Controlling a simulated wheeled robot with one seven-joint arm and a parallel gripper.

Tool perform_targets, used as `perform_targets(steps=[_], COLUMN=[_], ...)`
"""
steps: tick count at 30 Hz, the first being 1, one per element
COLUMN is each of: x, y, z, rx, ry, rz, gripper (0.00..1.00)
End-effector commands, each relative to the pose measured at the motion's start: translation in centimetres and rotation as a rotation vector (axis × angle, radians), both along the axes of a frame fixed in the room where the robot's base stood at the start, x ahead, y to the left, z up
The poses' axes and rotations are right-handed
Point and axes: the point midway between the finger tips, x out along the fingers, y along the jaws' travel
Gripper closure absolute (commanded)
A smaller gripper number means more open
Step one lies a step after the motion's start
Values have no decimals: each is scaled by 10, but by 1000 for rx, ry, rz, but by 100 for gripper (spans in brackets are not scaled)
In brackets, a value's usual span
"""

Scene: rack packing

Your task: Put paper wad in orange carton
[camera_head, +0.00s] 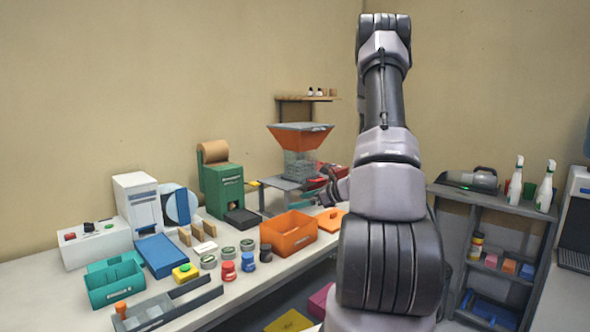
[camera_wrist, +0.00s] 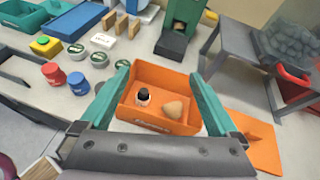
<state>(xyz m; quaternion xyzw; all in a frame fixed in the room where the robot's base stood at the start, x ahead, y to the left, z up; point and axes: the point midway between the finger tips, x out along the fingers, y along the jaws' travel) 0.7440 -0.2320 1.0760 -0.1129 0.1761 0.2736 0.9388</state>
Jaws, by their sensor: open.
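The orange carton (camera_head: 288,241) stands open on the white bench. In the wrist view the carton (camera_wrist: 180,76) lies ahead of and between my fingers. Inside it, on the floor, lies a tan rounded lump that looks like the paper wad (camera_wrist: 173,109). Beside it on the left is a small bottle with a black cap (camera_wrist: 143,97). The two do not visibly touch. My gripper (camera_wrist: 158,75) is open, with its teal fingers wide apart and nothing between the tips. In the head view my gripper (camera_head: 325,194) is partly hidden by my arm, behind and right of the carton.
A flat orange lid (camera_wrist: 252,145) lies right of the carton. Red and blue jars (camera_wrist: 52,73) and round tins (camera_wrist: 76,52) stand to its left. A green paper dispenser (camera_head: 222,182) and a hopper (camera_head: 299,140) on a grey stand are behind. A grey shelf unit (camera_head: 485,205) stands right.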

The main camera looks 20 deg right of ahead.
Motion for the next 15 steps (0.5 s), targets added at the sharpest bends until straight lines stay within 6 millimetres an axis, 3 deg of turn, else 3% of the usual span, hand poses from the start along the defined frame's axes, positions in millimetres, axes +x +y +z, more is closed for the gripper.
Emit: perform_targets(steps=[1, 6, 10, 15], x=[-3, -42, -85, -146], y=[25, 105, 150, 185], z=[27, 97, 136, 174], rx=[-61, -303, -514, -823], ry=[-29, -104, -163, -250], rz=[96, 442, 681, 945], gripper=[4, 4, 4, 4])
